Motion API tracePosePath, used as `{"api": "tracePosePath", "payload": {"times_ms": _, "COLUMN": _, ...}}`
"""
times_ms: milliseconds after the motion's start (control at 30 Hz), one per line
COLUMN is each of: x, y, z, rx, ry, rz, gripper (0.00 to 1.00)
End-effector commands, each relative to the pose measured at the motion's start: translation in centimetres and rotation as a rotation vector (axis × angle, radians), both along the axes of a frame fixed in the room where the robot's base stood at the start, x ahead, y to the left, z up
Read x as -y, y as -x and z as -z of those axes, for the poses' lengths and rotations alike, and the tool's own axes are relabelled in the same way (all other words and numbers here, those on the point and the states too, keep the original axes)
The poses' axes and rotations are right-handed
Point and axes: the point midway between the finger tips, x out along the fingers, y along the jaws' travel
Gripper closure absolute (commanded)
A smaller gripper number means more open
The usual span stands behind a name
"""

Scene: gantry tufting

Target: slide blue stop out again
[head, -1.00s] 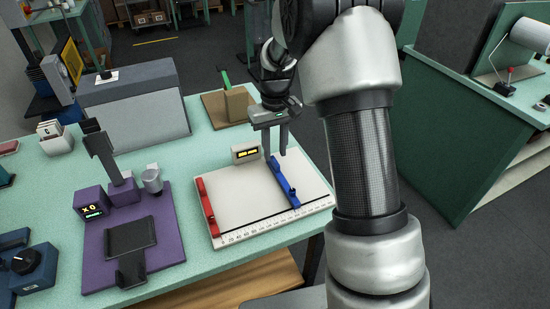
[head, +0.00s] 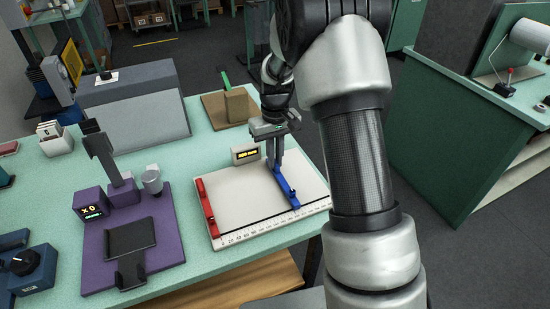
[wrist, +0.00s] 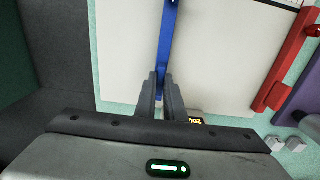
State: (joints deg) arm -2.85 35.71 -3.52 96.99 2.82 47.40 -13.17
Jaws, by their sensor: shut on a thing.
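The blue stop (head: 286,187) is a long blue bar lying across the white board (head: 245,195), toward its right side. It also shows in the wrist view (wrist: 167,45), running up from between my fingers. My gripper (head: 274,160) is at the far end of the blue stop, fingers pointing down. In the wrist view my gripper (wrist: 161,95) is shut on the blue stop, one finger on each side. A red stop (head: 206,208) lies along the board's left edge, apart from the blue one.
A scale (head: 270,225) runs along the board's near edge. A small display (head: 246,153) stands at the board's far edge. A purple fixture (head: 130,240) stands to the left. A brown block with a green handle (head: 236,104) stands behind. The table's right edge is close to the board.

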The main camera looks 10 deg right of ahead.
Motion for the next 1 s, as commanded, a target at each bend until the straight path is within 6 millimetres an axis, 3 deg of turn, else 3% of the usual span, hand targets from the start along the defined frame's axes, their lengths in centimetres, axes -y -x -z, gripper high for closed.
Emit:
{"api": "tracePosePath", "payload": {"times_ms": 133, "x": 1.6, "y": -0.3, "z": 0.0, "rx": 0.001, "ry": 0.001, "rz": 0.006, "gripper": 1.00}}
{"api": "tracePosePath", "payload": {"times_ms": 400, "x": 8.2, "y": -1.7, "z": -0.1, "rx": 0.003, "ry": 0.003, "rz": 0.006, "gripper": 1.00}}
{"api": "tracePosePath", "payload": {"times_ms": 500, "x": 9.7, "y": -2.0, "z": -0.1, "rx": 0.003, "ry": 0.003, "rz": 0.003, "gripper": 1.00}}
{"api": "tracePosePath", "payload": {"times_ms": 867, "x": 10.6, "y": -2.2, "z": -0.2, "rx": 0.005, "ry": 0.005, "rz": 0.001, "gripper": 1.00}}
{"api": "tracePosePath", "payload": {"times_ms": 900, "x": 10.6, "y": -2.2, "z": -0.2, "rx": 0.005, "ry": 0.006, "rz": 0.002, "gripper": 0.89}}
{"api": "tracePosePath", "payload": {"times_ms": 1000, "x": 10.6, "y": -2.2, "z": -0.2, "rx": 0.005, "ry": 0.006, "rz": 0.002, "gripper": 0.73}}
